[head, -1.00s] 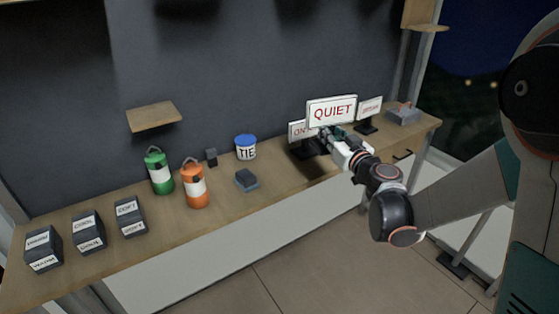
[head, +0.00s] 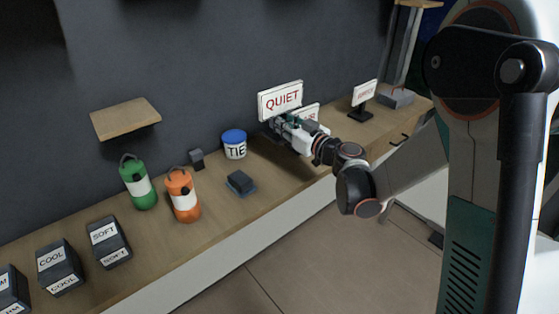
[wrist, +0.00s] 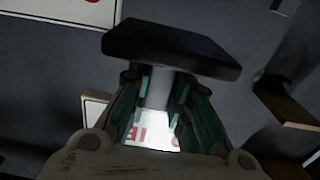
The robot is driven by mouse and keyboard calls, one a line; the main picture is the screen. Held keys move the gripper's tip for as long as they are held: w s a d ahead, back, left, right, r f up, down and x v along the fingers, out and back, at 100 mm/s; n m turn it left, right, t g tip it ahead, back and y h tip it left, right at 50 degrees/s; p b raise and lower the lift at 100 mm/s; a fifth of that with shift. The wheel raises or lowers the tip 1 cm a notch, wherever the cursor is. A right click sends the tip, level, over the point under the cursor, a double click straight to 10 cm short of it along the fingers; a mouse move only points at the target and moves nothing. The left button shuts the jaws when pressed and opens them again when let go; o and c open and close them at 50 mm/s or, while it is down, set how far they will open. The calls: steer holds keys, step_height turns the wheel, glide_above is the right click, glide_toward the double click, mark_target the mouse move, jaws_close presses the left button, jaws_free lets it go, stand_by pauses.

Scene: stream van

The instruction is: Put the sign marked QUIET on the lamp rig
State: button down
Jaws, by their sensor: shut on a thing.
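The white sign marked QUIET (head: 281,99) has red letters and is raised above the bench, in front of the dark wall. My gripper (head: 279,124) is shut on it below its panel. In the wrist view, the fingers (wrist: 160,92) close around the sign's post, a dark slab (wrist: 170,47) lies beyond them, and part of the lettered panel shows between them. I cannot tell for sure which thing is the lamp rig; blocks marked COOL (head: 58,265) and SOFT (head: 108,241) stand on the bench at the left.
A green lantern (head: 138,186), an orange lantern (head: 182,196), a TIE tub (head: 235,144) and a small dark block (head: 240,182) stand on the bench (head: 215,217). A wooden shelf (head: 125,117) juts from the wall. Behind my gripper is a partly hidden sign (head: 309,113); another (head: 365,93) stands further right.

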step_height(320, 180, down, 13)
steer(key=b, duration=0.4)
steer(key=shift+r, duration=0.1)
steer(key=shift+f, duration=0.2)
steer(key=c, duration=1.5)
jaws_free()
steer(key=shift+o, duration=0.2)
steer(key=shift+r, duration=0.1)
steer(key=shift+r, duration=0.1)
